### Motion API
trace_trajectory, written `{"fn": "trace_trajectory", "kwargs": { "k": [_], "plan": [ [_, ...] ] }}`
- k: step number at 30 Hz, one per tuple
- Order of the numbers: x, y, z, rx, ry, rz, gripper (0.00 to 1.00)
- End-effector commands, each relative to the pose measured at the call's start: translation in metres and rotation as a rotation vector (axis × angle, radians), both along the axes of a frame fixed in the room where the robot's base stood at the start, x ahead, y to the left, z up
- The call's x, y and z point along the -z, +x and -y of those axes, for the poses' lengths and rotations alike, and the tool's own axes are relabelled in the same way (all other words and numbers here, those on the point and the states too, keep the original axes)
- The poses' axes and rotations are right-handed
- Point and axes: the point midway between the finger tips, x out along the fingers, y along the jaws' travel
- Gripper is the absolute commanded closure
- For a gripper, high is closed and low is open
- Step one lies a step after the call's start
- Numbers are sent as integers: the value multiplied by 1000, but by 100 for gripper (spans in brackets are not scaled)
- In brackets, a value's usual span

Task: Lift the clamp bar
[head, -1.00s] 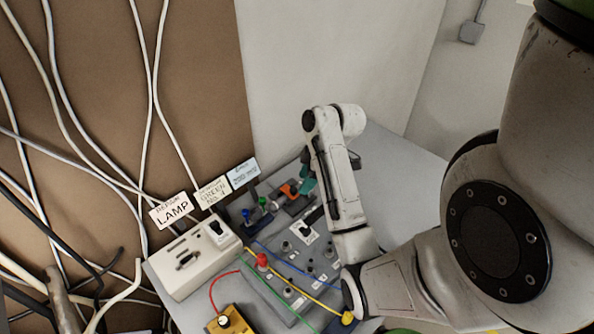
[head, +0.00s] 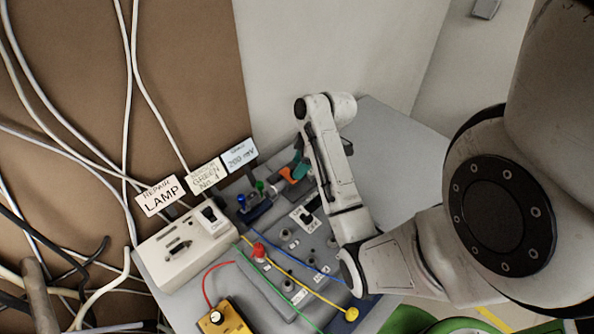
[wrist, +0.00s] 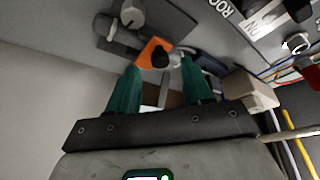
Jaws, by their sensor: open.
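An orange part with a black knob, which looks like the clamp bar (wrist: 152,48), sits on a dark grey base on the bench. In the head view the orange part (head: 286,174) is near the back of the bench, partly hidden by my gripper and arm. My gripper (wrist: 160,63) has two teal fingers, spread apart with a gap between them. The orange part lies just beyond the fingertips, roughly in line with the gap. In the head view my gripper (head: 302,166) is right beside it. I cannot tell whether they touch.
Blue and green knobs (head: 258,186) stand left of the orange part. A cream box (head: 184,248) with labels, a grey panel with a red knob (head: 259,250) and coloured wires, and a yellow box (head: 226,318) lie nearer. Bare bench (head: 392,150) lies to the right.

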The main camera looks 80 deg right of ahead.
Motion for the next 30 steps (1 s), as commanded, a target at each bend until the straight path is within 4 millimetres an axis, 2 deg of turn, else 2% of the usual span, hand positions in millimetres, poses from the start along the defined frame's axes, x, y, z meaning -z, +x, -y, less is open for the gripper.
{"fn": "trace_trajectory", "kwargs": {
  "k": [6,16,30],
  "plan": [
    [18,7,-2,0,1,0,50],
    [21,9,-2,0,0,0,50],
    [21,9,-2,0,0,0,94]
  ]
}}
